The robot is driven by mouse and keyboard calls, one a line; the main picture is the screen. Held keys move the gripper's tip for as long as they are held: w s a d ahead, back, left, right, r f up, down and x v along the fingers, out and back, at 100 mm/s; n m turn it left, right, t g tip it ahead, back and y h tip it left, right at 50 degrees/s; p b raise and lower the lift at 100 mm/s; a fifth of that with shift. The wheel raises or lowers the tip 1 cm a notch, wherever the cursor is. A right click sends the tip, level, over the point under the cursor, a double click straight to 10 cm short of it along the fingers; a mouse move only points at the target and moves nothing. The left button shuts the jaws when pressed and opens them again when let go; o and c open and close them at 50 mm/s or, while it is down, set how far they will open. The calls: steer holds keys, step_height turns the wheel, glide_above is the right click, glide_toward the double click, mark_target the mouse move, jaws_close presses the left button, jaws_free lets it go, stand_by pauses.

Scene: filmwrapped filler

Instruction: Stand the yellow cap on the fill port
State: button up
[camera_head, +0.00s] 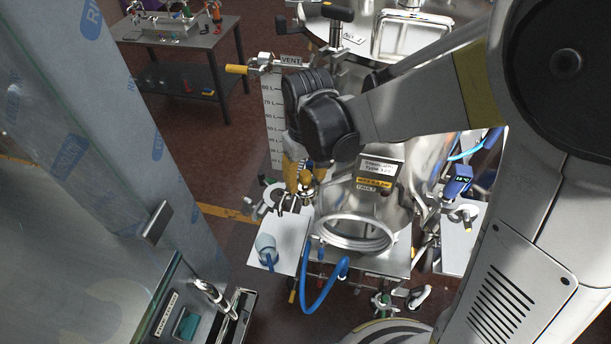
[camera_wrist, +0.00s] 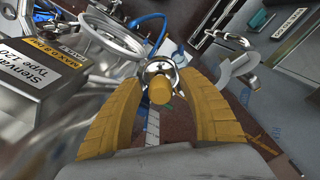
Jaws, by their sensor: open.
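The yellow cap (camera_head: 306,177) shows between my fingers in the head view. In the wrist view the cap (camera_wrist: 160,89) is a short round yellow piece, end toward the camera. It appears in line with a shiny steel fitting (camera_wrist: 161,70), apparently the fill port; whether it is fully seated I cannot tell. My gripper (camera_head: 304,184) points down at the front left of the steel vessel. Its two ribbed yellow fingers (camera_wrist: 165,100) are open, one on each side of the cap, with a visible gap to both.
The steel vessel (camera_head: 395,207) with a round open ring (camera_head: 354,232) stands close by. A white plate with a beaker (camera_head: 265,246) and a blue hose (camera_head: 320,291) are below. A film-wrapped column (camera_head: 125,110) and glass panel stand left. A yellow-handled vent valve (camera_head: 237,69) sits above.

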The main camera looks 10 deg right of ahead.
step_height(320, 180, up, 12)
steer(key=shift+s, duration=0.15)
stand_by(0.3)
